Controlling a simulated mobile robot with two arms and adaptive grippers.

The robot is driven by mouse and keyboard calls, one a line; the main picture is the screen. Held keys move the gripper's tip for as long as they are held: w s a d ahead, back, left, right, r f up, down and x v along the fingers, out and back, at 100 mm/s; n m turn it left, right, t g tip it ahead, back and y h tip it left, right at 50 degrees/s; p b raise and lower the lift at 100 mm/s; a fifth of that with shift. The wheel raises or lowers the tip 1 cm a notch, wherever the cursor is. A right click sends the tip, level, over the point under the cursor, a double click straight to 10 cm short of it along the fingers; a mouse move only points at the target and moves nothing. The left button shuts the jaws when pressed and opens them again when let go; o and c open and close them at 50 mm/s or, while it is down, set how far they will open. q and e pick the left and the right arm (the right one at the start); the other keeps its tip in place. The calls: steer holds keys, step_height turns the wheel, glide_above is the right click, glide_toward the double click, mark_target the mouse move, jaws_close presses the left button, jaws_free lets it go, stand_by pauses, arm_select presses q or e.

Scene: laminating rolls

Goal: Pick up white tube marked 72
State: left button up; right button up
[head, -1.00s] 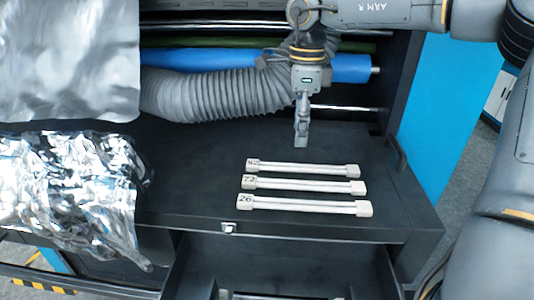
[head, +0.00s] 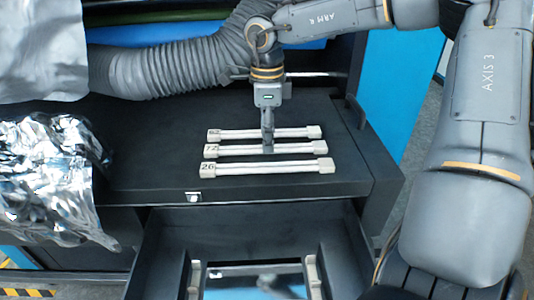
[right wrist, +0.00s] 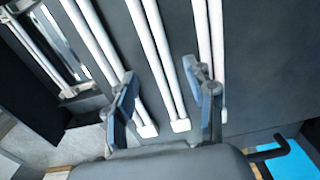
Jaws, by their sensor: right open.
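The white tube marked 72 (head: 236,150) lies flat on the black bench top, the middle one of three parallel white tubes. My right gripper (head: 268,149) points straight down over the middle of this tube and is open. In the right wrist view the open fingers (right wrist: 160,72) stand on either side of the middle tube (right wrist: 157,48), which runs between them. The right-hand finger overlaps the far tube in that view. Whether either finger touches a tube cannot be told. My left gripper is out of view.
A tube marked 26 (head: 250,170) lies in front, and another tube (head: 245,134) lies behind, both close by. An open drawer (head: 230,225) is below the bench edge. Crumpled silver foil (head: 45,175) hangs at left; a grey ribbed hose (head: 165,65) runs behind.

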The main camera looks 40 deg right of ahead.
steer(key=shift+f+b, duration=0.3)
steer(key=shift+f, duration=0.85)
steer(key=shift+w, duration=0.3)
steer(key=shift+s, duration=0.2)
jaws_close()
steer(key=shift+w, duration=0.1)
steer(key=shift+r, duration=0.1)
